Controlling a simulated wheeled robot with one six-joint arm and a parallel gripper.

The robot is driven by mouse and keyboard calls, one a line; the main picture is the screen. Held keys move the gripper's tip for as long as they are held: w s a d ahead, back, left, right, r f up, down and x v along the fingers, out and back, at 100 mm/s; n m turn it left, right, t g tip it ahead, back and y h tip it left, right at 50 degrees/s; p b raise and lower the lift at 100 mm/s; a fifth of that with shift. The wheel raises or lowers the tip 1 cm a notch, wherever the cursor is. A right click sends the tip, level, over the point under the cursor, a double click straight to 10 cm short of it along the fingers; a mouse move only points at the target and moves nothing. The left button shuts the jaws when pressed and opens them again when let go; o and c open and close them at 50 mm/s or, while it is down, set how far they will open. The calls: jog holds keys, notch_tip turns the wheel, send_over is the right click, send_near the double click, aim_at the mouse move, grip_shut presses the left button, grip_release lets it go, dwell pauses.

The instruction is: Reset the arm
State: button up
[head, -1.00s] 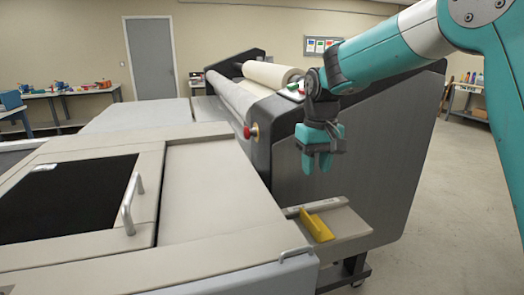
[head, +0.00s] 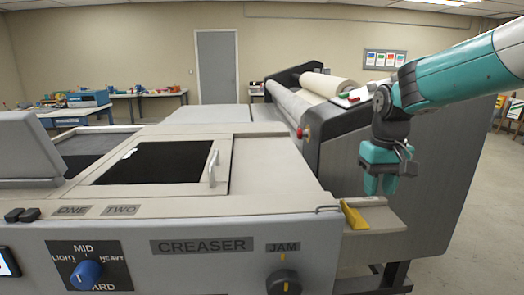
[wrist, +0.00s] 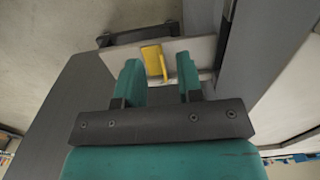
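My gripper (head: 380,184) hangs at the end of my teal arm on the right of the head view, fingers pointing down. In the wrist view my gripper (wrist: 160,80) shows two teal fingers apart with nothing held between them. A yellow piece (head: 354,215) lies below on a small beige side shelf (head: 385,226). The yellow piece also shows in the wrist view (wrist: 154,63), beyond the fingertips and apart from them.
The creaser (head: 190,248) fills the front, with a blue knob (head: 86,272), a dark jam knob (head: 284,283) and a handled lid (head: 212,168). The laminator (head: 420,150) with its pale roll (head: 326,85) stands close behind my gripper. Open floor (head: 470,245) lies at right.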

jog(key=s+a+n+y, duration=0.1)
jog(key=s+a+n, duration=0.1)
jog(key=s, duration=0.8)
jog(key=s+a+n+y, duration=0.1)
jog(key=s+a+n, duration=0.1)
jog(key=s+a, duration=0.3)
jog(key=s+a+n+y, duration=0.2)
jog(key=s+a, duration=0.1)
jog(key=s, duration=1.1)
jog(key=shift+s+a, duration=0.3)
jog(key=shift+s, duration=0.05)
jog(key=shift+a+r, duration=0.1)
